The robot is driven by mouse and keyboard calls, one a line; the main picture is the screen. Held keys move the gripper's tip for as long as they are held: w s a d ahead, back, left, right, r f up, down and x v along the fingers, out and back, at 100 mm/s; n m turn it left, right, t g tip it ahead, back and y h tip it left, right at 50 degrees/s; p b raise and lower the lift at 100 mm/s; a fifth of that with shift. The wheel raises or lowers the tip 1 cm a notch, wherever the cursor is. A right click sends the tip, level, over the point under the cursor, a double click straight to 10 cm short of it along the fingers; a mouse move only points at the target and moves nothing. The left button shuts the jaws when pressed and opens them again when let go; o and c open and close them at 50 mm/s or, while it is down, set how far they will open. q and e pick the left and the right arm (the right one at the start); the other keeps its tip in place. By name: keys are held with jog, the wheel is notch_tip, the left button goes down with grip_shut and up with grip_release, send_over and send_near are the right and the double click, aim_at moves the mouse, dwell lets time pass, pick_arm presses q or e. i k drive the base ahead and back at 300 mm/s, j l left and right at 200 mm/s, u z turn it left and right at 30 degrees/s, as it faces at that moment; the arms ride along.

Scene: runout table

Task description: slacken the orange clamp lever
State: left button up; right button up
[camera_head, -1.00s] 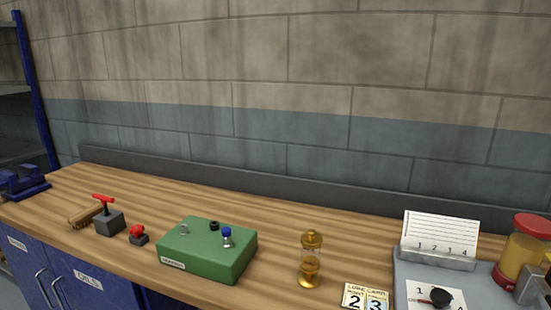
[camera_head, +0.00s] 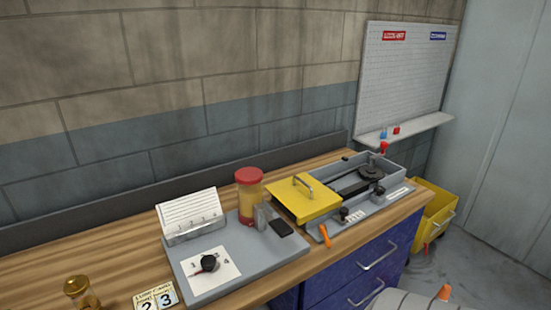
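The orange clamp lever (camera_head: 325,236) is at the front left corner of a grey machine box (camera_head: 375,204) on the right part of the bench. A yellow lid or cover (camera_head: 303,200) with a metal handle is on the left of the box. A belt and dark pulley (camera_head: 371,173) show inside the open part. Black knobs and a small white label sit along the box front. Neither of my grippers is in view.
A grey tray (camera_head: 235,267) left of the box holds a card stand (camera_head: 190,216), a red-lidded jar (camera_head: 250,192) and a black dial. A brass oiler (camera_head: 79,291) and number cards (camera_head: 156,299) stand farther left. A yellow bin (camera_head: 433,212) is on the floor at right.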

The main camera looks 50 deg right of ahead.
aim_at(323, 232)
jog(key=z, duration=1.65)
